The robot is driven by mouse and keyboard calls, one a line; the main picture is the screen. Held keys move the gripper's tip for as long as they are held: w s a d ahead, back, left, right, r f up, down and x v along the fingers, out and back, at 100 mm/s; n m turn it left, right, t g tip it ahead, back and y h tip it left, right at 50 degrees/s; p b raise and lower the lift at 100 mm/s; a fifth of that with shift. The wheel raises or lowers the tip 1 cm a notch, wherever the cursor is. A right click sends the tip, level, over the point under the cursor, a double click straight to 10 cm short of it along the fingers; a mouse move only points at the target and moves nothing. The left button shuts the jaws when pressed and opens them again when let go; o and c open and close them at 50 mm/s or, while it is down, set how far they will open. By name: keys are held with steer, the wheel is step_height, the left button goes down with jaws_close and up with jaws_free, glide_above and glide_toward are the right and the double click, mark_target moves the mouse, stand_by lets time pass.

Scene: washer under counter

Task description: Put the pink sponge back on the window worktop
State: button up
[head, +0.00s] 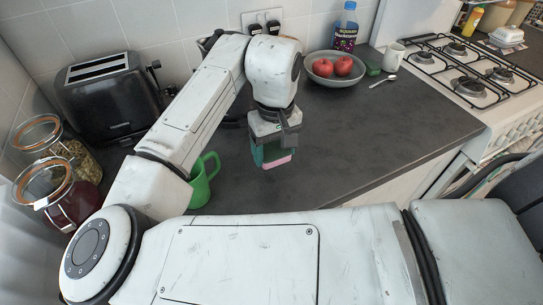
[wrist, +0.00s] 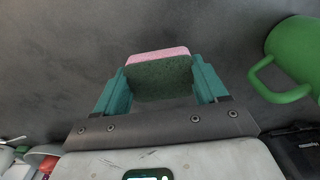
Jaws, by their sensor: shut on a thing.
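The pink sponge (wrist: 158,55) has a dark green scouring side and is between the two teal fingers of my gripper (wrist: 161,84) in the wrist view. My gripper is shut on it. In the head view the sponge (head: 278,162) shows its pink edge below my gripper (head: 272,155), over the dark worktop (head: 350,140). I cannot tell whether the sponge touches the worktop or hangs just above it.
A green mug (head: 203,182) stands left of my gripper. A grey bowl with red apples (head: 335,72), a white mug (head: 393,57), a spoon (head: 383,81) and a bottle (head: 346,28) stand behind. A toaster (head: 108,95) and jars (head: 62,195) are left. The worktop right of my gripper is clear.

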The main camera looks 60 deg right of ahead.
mark_target(272, 159)
steer(key=shift+w+d+f, duration=0.25)
steer(key=shift+w+f, duration=0.1)
steer(key=shift+f, duration=0.2)
steer(key=shift+w+d+f, duration=0.1)
steer(key=shift+w+f, duration=0.05)
steer(key=shift+f, duration=1.55)
steer(key=shift+f, duration=0.15)
steer(key=o, duration=0.9)
steer(key=shift+o, duration=0.2)
step_height(272, 159, up, 12)
steer(key=shift+r, duration=0.2)
